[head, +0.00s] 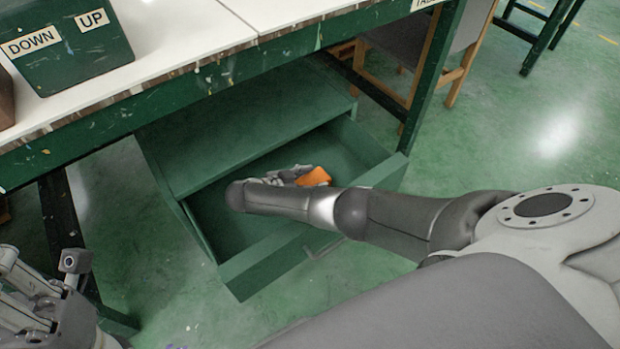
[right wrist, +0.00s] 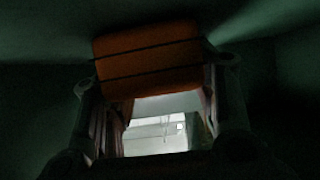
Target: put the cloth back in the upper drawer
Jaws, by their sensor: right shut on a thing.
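The upper drawer (head: 262,264) of a green cabinet under the table is pulled open. My right arm reaches over its front, and my right gripper (head: 290,175) is inside the drawer space. That gripper is shut on the orange cloth (head: 314,177), which shows beside the fingers. In the right wrist view the cloth (right wrist: 150,58) is a folded orange block with dark lines across it, at the fingertips. Whether it touches the drawer floor I cannot tell. My left gripper (head: 40,290) is at the lower left, away from the drawer; its fingertips are partly out of frame.
The white table (head: 180,35) overhangs the cabinet (head: 250,125) and carries a green box (head: 65,45) labelled DOWN and UP. A table leg (head: 430,80) and a chair (head: 420,50) stand right of the drawer. Green floor (head: 490,150) is clear at right.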

